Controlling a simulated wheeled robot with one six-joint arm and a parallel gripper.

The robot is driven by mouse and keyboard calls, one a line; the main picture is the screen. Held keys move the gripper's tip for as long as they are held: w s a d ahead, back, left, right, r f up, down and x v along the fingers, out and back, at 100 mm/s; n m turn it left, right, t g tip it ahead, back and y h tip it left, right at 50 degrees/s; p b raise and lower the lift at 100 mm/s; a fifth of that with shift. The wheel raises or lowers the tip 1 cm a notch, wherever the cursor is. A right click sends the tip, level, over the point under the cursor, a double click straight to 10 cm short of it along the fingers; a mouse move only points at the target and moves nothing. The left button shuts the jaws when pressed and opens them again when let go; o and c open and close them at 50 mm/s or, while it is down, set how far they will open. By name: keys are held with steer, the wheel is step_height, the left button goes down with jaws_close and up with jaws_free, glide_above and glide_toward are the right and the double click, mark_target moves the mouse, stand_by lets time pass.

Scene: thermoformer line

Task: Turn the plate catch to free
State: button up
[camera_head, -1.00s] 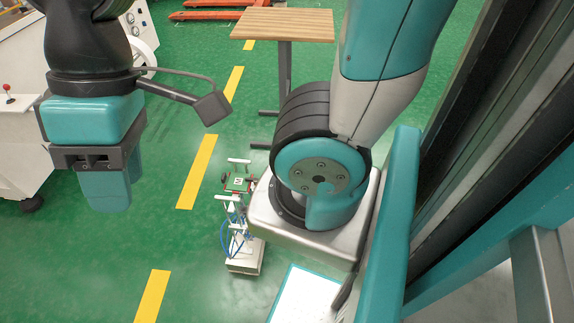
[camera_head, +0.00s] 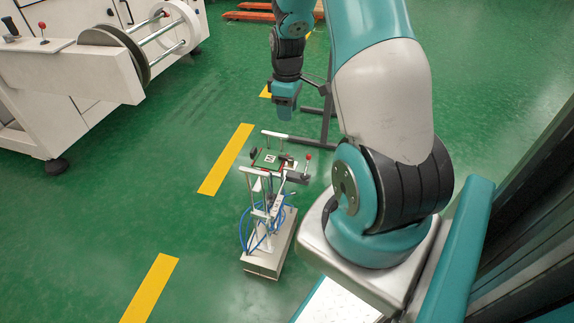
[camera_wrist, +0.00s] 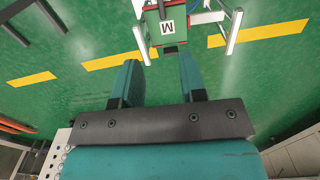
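A small white stand (camera_head: 268,262) with posts, blue hoses and a green plate (camera_head: 264,164) on top is on the green floor. The plate carries a white label with a dark mark; in the wrist view the green plate (camera_wrist: 158,35) shows a letter M at the top. A red-knobbed lever (camera_head: 307,158) and small dark parts sit at the plate's right side; I cannot tell which part is the catch. My gripper (camera_head: 284,112) appears above and behind the plate, apart from it. In the wrist view its fingers (camera_wrist: 159,62) are spread and empty, with the plate beyond their tips.
A white machine (camera_head: 50,85) with a roller and its own red-knobbed lever stands at the left. A dark table leg (camera_head: 327,115) stands behind the stand. Yellow stripes (camera_head: 226,160) mark the floor. The floor left of the stand is clear.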

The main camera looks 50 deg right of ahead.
mark_target(287, 157)
step_height(287, 157, down, 17)
steer(key=b, duration=0.4)
steer(key=shift+r, duration=0.1)
jaws_close()
